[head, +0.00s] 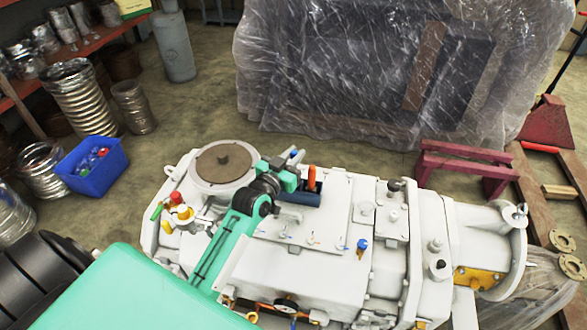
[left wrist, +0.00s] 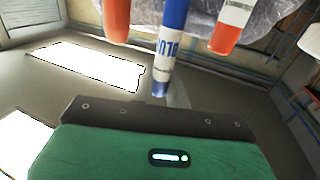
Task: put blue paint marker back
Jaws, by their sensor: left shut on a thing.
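The blue paint marker (left wrist: 172,40) has a white band with blue letters and hangs in front of my left gripper (left wrist: 172,92) in the left wrist view. In the head view, my left gripper (head: 291,172) is shut, apparently on this marker, whose blue and white end (head: 294,155) shows beside the jaws. A small dark blue holder (head: 299,196) sits on the white machine just right of the gripper, with an orange marker (head: 311,177) upright in it. Orange (left wrist: 116,18) and red-and-white (left wrist: 233,25) markers flank the blue one in the wrist view. My right gripper is out of view.
The white machine (head: 335,262) carries a round brown-topped cover (head: 222,162), valves and a blue knob (head: 362,245). A blue bin (head: 92,168) stands on the floor at left. A plastic-wrapped load (head: 360,70) stands behind, and a dark red stand (head: 465,165) at right.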

